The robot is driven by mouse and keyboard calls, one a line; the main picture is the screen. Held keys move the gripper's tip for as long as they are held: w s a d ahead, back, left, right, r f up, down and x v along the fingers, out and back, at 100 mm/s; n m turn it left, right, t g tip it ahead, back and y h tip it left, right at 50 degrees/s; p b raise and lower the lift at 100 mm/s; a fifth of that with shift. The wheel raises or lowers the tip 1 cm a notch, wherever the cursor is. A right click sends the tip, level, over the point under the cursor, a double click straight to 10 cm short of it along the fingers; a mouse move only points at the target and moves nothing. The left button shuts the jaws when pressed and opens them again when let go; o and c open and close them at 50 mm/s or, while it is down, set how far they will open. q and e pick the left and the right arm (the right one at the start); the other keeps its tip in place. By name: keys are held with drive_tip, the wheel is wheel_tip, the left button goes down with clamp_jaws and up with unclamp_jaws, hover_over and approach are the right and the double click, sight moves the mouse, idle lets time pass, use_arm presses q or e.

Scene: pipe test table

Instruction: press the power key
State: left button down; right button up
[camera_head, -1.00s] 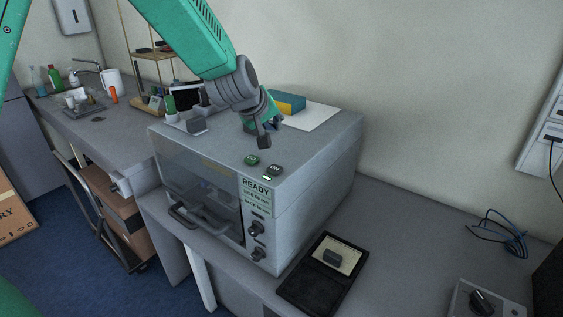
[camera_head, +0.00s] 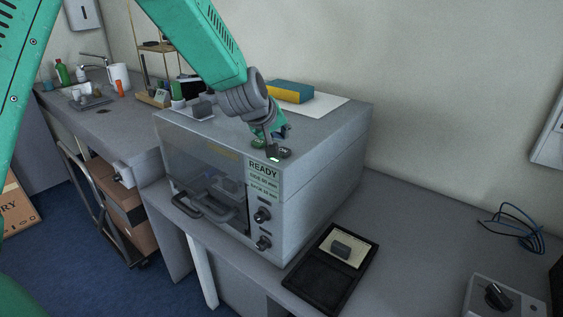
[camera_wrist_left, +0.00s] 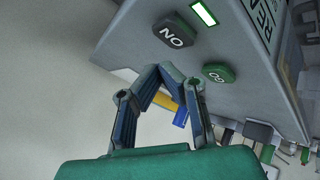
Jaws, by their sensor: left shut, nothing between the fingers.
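The dark ON key (camera_head: 285,152) is on the top of the grey machine (camera_head: 325,170), near its front right. It also shows large, upside down, in the left wrist view (camera_wrist_left: 173,31). A green key (camera_wrist_left: 218,73) marked GO sits beside it; it is partly hidden by my gripper in the head view. My left gripper (camera_head: 271,153) is shut and empty, pointing down at the machine top by the two keys. In the left wrist view its fingertips (camera_wrist_left: 160,72) meet just short of the ON key. I cannot tell whether they touch anything.
A lit indicator (camera_wrist_left: 204,13) is in front of the keys, above a READY display (camera_head: 264,168). A yellow and blue block (camera_head: 290,92) lies behind on the machine. A black tray (camera_head: 330,270) lies to the right. The wall is close behind.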

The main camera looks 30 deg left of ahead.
use_arm(q)
drive_tip(key=shift+f, duration=0.55)
drive_tip(key=shift+d+f, duration=0.1)
drive_tip(key=shift+d+r, duration=0.2)
drive_tip(key=shift+d, duration=0.3)
use_arm(e)
drive_tip(key=shift+d+f, duration=0.5)
use_arm(q)
drive_tip(key=shift+a, duration=0.1)
drive_tip(key=shift+a+f, duration=0.15)
drive_tip(key=shift+a, duration=0.25)
use_arm(e)
drive_tip(key=shift+a+r, duration=0.1)
drive_tip(key=shift+a, duration=0.3)
use_arm(q)
drive_tip(key=shift+d, duration=0.4)
use_arm(e)
drive_tip(key=shift+d, duration=0.3)
